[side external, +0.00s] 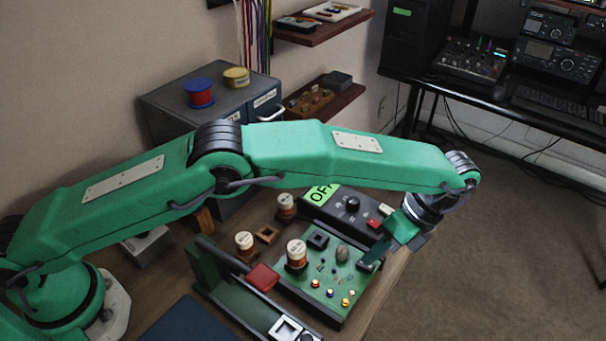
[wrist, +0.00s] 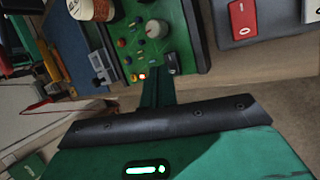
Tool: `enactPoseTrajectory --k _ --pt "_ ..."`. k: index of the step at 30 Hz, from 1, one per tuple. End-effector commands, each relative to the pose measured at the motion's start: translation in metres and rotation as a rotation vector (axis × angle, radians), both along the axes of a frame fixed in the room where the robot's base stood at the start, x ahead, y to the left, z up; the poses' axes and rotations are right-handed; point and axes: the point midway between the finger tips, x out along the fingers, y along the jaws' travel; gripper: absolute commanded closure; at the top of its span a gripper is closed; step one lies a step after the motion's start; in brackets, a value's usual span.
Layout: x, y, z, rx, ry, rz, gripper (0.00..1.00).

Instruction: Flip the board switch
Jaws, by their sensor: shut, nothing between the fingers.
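The green circuit board (side external: 316,290) lies on the table, with coils, small coloured parts and a grey knob (side external: 342,254); the board (wrist: 187,30) also shows in the wrist view. My gripper (side external: 364,265) is shut and empty, low at the board's right edge. Its fingertips (wrist: 158,82) are close to the dark part; I cannot tell whether they touch it.
A black box (side external: 345,212) with a green OFF label, a knob and a red rocker (wrist: 243,18) stands behind the board. A green holder with a red block (side external: 263,277) stands to the left. Labelled coils (side external: 245,245) stand nearby. The table ends just right of the board.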

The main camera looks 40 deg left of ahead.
Motion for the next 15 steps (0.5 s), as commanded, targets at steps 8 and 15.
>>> enactPoseTrajectory --k 8,15 --pt "0.0000 0.0000 0.0000 0.000 0.000 0.000 1.00" --pt "0.0003 -0.0003 -0.0042 0.000 0.000 0.000 1.00"
